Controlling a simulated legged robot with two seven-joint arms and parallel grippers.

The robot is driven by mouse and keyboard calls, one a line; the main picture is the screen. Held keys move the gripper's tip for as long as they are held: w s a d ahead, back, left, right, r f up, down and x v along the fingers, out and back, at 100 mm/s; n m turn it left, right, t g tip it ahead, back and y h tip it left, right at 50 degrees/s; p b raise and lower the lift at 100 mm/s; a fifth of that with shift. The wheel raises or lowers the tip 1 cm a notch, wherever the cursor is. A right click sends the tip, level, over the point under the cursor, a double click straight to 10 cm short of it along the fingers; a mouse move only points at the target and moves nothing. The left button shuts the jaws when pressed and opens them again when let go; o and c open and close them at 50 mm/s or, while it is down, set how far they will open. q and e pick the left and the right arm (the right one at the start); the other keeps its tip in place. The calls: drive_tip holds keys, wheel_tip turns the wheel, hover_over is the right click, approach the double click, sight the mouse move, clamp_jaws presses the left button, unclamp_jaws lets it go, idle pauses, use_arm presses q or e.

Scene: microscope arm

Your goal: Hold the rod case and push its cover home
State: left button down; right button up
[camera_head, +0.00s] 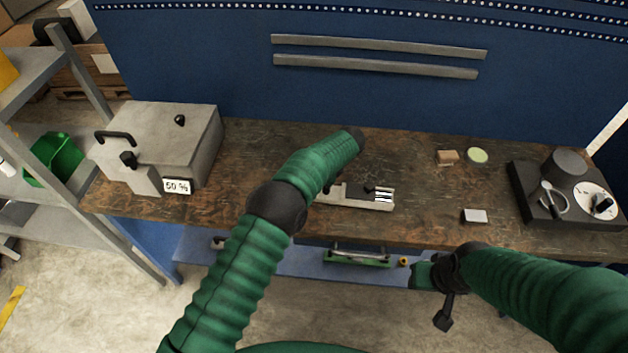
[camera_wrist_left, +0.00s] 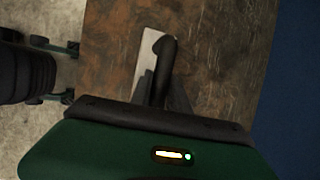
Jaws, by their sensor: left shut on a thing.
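The rod case (camera_head: 345,197) is a pale, narrow block lying on the brown bench in the head view. Striped white rods (camera_head: 383,195) show at its right end. In the wrist view the case is a grey strip (camera_wrist_left: 147,57) under my left gripper (camera_wrist_left: 162,88). That gripper is shut on the case, at a dark upright part; the exact contact is partly hidden. In the head view my left forearm hides much of this gripper. I cannot pick out the cover separately. My right gripper (camera_head: 445,312) is low, in front of the bench edge, apart from the case; its fingers are unclear.
A grey box with black handles (camera_head: 160,145) stands at the left of the bench (camera_head: 250,150). At the right are a wooden block (camera_head: 447,157), a pale green disc (camera_head: 477,155), a white-topped block (camera_head: 474,216) and a dark device (camera_head: 535,205). A blue wall stands behind.

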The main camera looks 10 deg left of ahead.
drive_tip(key=shift+f+b, duration=0.4)
idle(0.5)
idle(0.9)
